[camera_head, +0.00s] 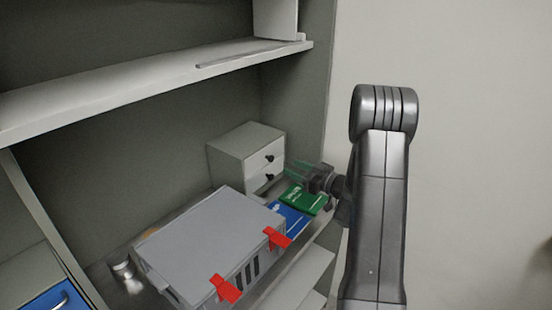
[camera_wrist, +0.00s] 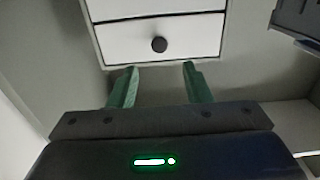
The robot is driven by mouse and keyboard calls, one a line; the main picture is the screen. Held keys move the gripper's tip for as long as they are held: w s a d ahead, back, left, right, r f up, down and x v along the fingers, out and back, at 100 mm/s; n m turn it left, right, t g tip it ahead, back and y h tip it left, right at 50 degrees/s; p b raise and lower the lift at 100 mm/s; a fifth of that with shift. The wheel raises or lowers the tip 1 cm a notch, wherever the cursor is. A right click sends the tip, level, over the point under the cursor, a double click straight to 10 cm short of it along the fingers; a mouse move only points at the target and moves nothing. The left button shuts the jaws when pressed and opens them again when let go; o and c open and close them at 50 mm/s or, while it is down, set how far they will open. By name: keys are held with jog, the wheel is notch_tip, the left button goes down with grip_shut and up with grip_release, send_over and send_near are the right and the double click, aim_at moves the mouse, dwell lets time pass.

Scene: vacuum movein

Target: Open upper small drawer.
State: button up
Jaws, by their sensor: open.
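A small white cabinet (camera_head: 232,152) with two stacked drawers stands on the shelf in the head view. The upper small drawer (camera_head: 258,164) has a dark round knob (camera_head: 269,158) and looks shut. The lower drawer (camera_head: 262,181) below it also looks shut. My gripper (camera_head: 293,168) is in front and to the right of the drawers, its greenish fingers pointing toward them. In the wrist view, which seems upside down, my gripper (camera_wrist: 158,72) is open and empty. One drawer front with its knob (camera_wrist: 159,44) lies beyond the fingertips, apart from them.
A grey case (camera_head: 205,235) with red latches (camera_head: 225,288) stands in front of the cabinet. A green book (camera_head: 303,199) and a blue one (camera_head: 288,218) lie below my gripper. An upper shelf (camera_head: 150,85) runs above. A wall is at the right.

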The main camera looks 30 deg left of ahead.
aim_at(272, 159)
jog(key=a, duration=0.2)
jog(key=a+p, duration=0.1)
jog(key=a, duration=0.5)
jog(key=shift+w+a+p, duration=0.1)
jog(key=shift+w+p, duration=0.25)
